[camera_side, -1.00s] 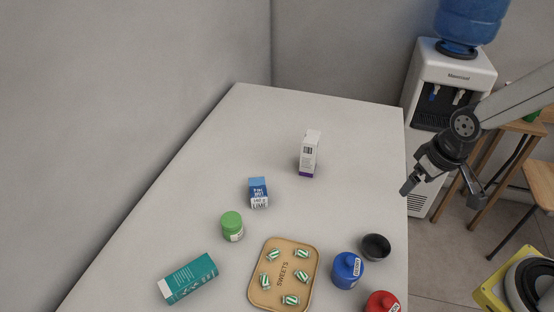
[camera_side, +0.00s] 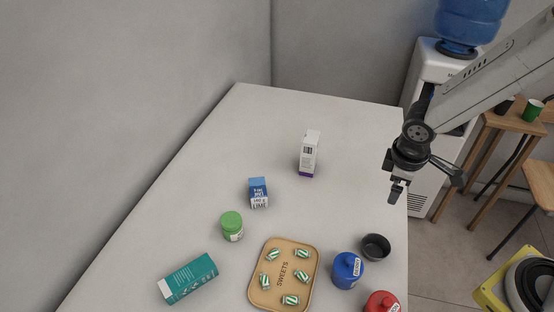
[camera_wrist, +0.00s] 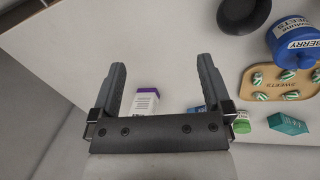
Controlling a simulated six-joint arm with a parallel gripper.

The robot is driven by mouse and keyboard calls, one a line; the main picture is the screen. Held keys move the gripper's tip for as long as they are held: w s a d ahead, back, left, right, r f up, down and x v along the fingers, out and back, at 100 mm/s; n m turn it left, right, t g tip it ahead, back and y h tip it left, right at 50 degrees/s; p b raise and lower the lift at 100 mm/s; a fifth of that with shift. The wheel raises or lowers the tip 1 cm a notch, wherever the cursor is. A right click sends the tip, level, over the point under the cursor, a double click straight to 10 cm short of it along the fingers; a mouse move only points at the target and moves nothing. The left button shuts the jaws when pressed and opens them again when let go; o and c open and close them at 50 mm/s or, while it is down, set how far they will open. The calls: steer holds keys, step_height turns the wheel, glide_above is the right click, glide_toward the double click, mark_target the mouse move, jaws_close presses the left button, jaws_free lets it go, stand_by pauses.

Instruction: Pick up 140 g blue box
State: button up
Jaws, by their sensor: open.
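The small blue and white box (camera_side: 258,192) stands on the counter left of centre in the side view. My gripper (camera_side: 396,192) is above the counter's right edge in the side view, well to the right of the box. In the wrist view my gripper (camera_wrist: 161,80) has its two fingers apart, with nothing held between them.
A white and purple box (camera_side: 309,155) stands behind and right of the blue box. A green-lidded jar (camera_side: 232,228), teal box (camera_side: 188,279), sweets tray (camera_side: 254,296), blue jar (camera_side: 346,272), black bowl (camera_side: 375,247) and red jar (camera_side: 382,303) stand nearer. The counter's back is clear.

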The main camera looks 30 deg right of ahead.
mark_target(258, 186)
steer(key=w+a+f+n+t+h, duration=0.1)
steer(key=w+a+f+n+t, duration=0.1)
steer(key=w+a+n, duration=0.2)
steer(key=w+a+f+n+t+h, duration=0.2)
steer(key=w+a+n+t, duration=0.1)
steer(key=w+a+n, duration=0.2)
steer(key=w+a+f+n+t+h, duration=0.1)
steer(key=w+a+f+n+t, duration=0.1)
steer(key=w+a+n, duration=0.3)
steer(key=shift+w+a+f+n+t+h, duration=0.1)
steer(key=shift+a+n+t+h, duration=0.1)
steer(key=shift+a+n, duration=0.6)
steer(key=shift+a+f+n+t+h, duration=0.1)
steer(key=shift+a+n+t, duration=0.15)
steer(key=shift+n, duration=1.1)
steer(key=shift+w+a+f+n+t+h, duration=0.15)
steer(key=shift+a+n, duration=0.4)
steer(key=shift+n, duration=0.5)
steer(key=a+n+t, duration=0.1)
steer(key=a, duration=0.1)
steer(key=a+n+t+y, duration=0.1)
steer(key=a+n, duration=0.1)
steer(key=a, duration=0.1)
steer(key=w+a+f+n+t+y, duration=0.1)
steer(key=a, duration=0.1)
steer(key=shift+a+n, duration=0.25)
steer(key=shift+n, duration=0.05)
steer(key=shift+x, duration=1.3)
steer(key=shift+w+d+f, duration=0.1)
